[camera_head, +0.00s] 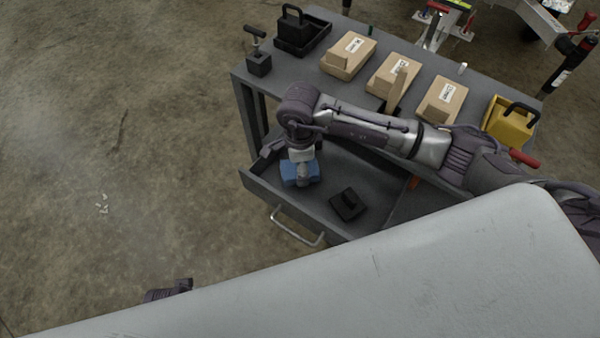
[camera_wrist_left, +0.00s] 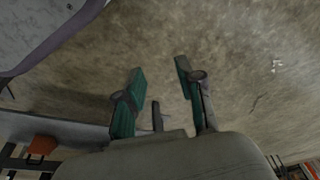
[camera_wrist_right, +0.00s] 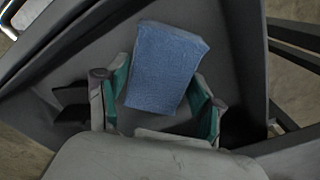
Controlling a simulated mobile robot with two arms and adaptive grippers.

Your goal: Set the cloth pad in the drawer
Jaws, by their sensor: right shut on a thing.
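The blue cloth pad (camera_head: 290,175) is inside the outline of the open grey drawer (camera_head: 270,199), near its left end. My right gripper (camera_head: 301,170) reaches down from above and is shut on the pad. In the right wrist view, the pad (camera_wrist_right: 163,70) sits between the two fingers, with the drawer's grey floor and walls around it. I cannot tell whether the pad touches the drawer floor. My left gripper (camera_wrist_left: 160,66) is open and empty above the concrete floor, its fingers apart.
A black block (camera_head: 347,204) lies in the drawer to the right of the pad. The cart top (camera_head: 300,70) above carries several cardboard boxes, a black tote (camera_head: 300,32), a black stamp-like tool (camera_head: 258,58) and a yellow case (camera_head: 508,120). The drawer handle (camera_head: 296,228) sticks out in front.

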